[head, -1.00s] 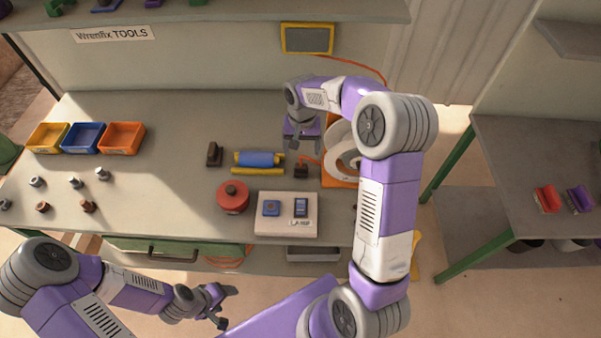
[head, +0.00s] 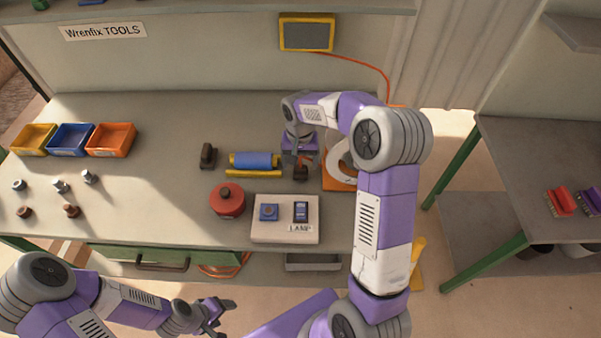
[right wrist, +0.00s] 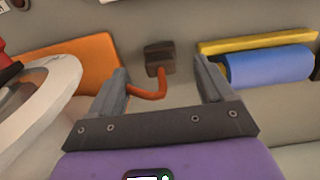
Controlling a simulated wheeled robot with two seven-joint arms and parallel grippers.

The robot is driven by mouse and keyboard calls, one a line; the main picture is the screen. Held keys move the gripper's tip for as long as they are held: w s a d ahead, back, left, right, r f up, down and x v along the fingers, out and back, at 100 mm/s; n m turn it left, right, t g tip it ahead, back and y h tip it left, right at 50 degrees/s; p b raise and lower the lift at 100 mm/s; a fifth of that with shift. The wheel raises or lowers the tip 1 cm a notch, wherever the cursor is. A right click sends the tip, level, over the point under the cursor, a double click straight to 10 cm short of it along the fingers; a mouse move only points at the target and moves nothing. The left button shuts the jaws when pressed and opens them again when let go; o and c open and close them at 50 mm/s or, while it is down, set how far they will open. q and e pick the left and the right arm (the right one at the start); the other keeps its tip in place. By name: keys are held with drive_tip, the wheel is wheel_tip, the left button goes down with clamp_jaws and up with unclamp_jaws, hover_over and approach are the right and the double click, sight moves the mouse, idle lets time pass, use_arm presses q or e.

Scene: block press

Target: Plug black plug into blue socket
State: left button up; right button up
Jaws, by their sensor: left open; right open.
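The black plug (head: 301,173) lies on the workbench, right of a blue roll. In the right wrist view the plug (right wrist: 160,58), dark with an orange cord, sits just beyond and between the fingertips. My right gripper (head: 300,166) is open and empty over the plug and partly hides it in the head view; its open fingers also show in the right wrist view (right wrist: 160,72). The blue socket (head: 269,212) is on a pale board (head: 285,233) nearer the bench's front edge. My left gripper (head: 225,316) is open and empty, in front of the bench.
The blue roll (head: 253,160) lies in a yellow holder, with a small dark block (head: 208,155) to its left. A red round tin (head: 228,200) stands left of the board. A white reel on an orange base (head: 340,183) is right of the plug. A blue switch (head: 301,210) sits beside the socket.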

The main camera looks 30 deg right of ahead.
sight(300, 170)
drive_tip(key=shift+f, duration=0.75)
wheel_tip(300, 170, down, 5)
drive_tip(key=shift+f+b, duration=0.15)
drive_tip(key=shift+b, duration=0.45)
drive_tip(key=shift+s, duration=0.1)
drive_tip(key=c, duration=1.1)
drive_tip(key=shift+o, duration=0.2)
wheel_tip(300, 170, up, 10)
drive_tip(key=shift+r+p, duration=0.1)
drive_tip(key=shift+p, duration=0.8)
